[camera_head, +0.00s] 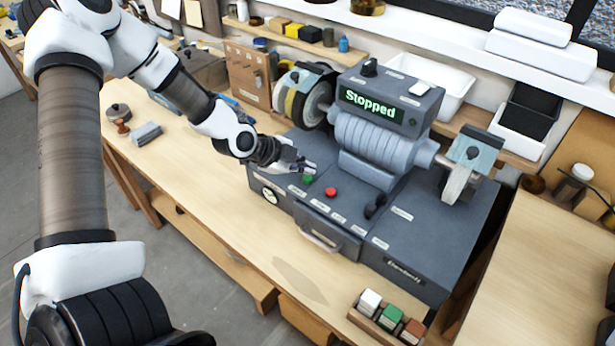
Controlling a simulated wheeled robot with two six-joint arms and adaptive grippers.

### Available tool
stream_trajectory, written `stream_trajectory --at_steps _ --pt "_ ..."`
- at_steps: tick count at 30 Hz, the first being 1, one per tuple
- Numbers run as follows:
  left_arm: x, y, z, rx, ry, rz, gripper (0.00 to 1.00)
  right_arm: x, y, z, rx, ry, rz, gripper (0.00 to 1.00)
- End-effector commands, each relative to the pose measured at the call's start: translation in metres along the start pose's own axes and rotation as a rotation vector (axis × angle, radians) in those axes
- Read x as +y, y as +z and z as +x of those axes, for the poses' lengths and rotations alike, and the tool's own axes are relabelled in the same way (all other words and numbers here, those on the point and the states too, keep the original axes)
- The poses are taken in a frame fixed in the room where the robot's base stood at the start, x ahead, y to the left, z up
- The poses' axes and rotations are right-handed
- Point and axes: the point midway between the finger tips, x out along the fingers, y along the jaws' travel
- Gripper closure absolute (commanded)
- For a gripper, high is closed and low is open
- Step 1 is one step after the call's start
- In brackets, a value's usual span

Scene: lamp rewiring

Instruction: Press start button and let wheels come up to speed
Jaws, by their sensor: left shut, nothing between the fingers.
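The grey bench grinder (380,145) stands on a dark base cabinet on the wooden bench. Its display (371,104) reads "Stopped" in green. One wheel (316,103) is at its left end and another wheel (457,182) at its right end. The green start button (308,179) sits on the base's top panel, with a red button (330,192) to its right. My left gripper (311,168) is shut and empty, its fingertips close by the green button; I cannot tell whether they touch it. My right gripper is not in view.
A wooden holder with white, green and red-brown blocks (389,317) sits at the front edge. A black knob (375,205) stands right of the buttons. A grey block (146,133) lies at the left. White bins (455,85) stand behind. The bench front is mostly clear.

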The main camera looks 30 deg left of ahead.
Motion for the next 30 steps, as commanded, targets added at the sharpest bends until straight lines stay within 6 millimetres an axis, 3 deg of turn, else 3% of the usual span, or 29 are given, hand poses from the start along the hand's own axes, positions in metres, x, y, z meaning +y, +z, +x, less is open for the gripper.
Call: stream_trajectory --at_steps 30 --pt "0.0046 0.0043 0.0058 0.000 0.000 0.000 1.00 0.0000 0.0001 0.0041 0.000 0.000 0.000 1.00"
